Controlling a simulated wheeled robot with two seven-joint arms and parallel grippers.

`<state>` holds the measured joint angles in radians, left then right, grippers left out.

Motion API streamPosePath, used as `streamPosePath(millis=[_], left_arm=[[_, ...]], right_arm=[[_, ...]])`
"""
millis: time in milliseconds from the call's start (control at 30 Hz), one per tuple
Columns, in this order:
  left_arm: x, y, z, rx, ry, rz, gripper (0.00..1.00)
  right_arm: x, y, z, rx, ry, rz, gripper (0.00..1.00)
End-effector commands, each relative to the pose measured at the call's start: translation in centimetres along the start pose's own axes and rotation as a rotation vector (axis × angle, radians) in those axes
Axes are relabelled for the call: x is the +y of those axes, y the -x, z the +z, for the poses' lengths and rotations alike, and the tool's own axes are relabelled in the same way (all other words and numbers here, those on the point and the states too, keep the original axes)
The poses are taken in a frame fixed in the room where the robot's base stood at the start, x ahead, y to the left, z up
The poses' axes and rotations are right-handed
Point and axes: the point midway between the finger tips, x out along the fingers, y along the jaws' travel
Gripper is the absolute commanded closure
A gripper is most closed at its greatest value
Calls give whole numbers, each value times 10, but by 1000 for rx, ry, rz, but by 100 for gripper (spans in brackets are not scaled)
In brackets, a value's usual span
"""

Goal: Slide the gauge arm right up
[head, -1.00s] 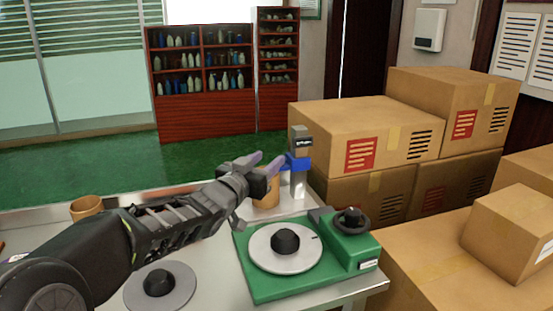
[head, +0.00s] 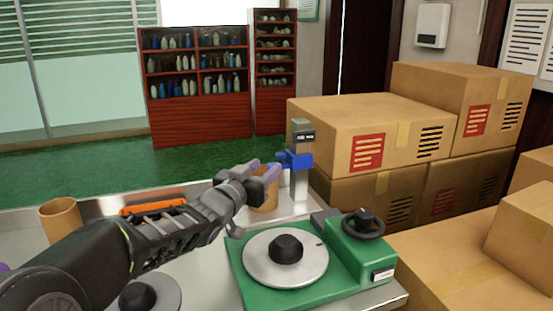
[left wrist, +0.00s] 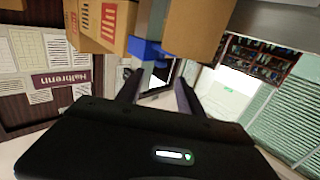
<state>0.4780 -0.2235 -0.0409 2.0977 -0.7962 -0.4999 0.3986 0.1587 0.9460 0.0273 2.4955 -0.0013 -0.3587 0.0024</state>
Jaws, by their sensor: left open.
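The gauge is a grey upright column (head: 300,186) at the back of the table, with a small dark display near its top. A blue gauge arm (head: 297,160) sits on the column below the display and sticks out to the left. My left gripper (head: 268,168) is open and empty, just left of the blue arm and at about its height. In the left wrist view the blue arm (left wrist: 146,49) lies beyond the open fingers (left wrist: 158,90), apart from them as far as I can tell. My right gripper is not in view.
A green applicator base (head: 275,290) with a round grey plate and black handwheel stands in front of the gauge. A tan cylinder (head: 264,196) stands behind my gripper; another tan cup (head: 60,220) is at left near an orange item (head: 152,208). Cardboard boxes (head: 370,135) fill the right.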

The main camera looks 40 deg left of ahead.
Motion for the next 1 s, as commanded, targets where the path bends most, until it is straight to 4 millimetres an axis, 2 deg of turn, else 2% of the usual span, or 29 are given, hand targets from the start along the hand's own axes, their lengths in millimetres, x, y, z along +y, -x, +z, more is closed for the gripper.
streamPosePath(millis=[500,867,1000], left_arm=[[0,-68,1,0,1,1,56],[0,-75,0,0,0,0,56],[0,-74,0,0,0,0,66]], right_arm=[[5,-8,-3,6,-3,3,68],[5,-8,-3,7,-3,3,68],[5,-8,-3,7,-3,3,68]])
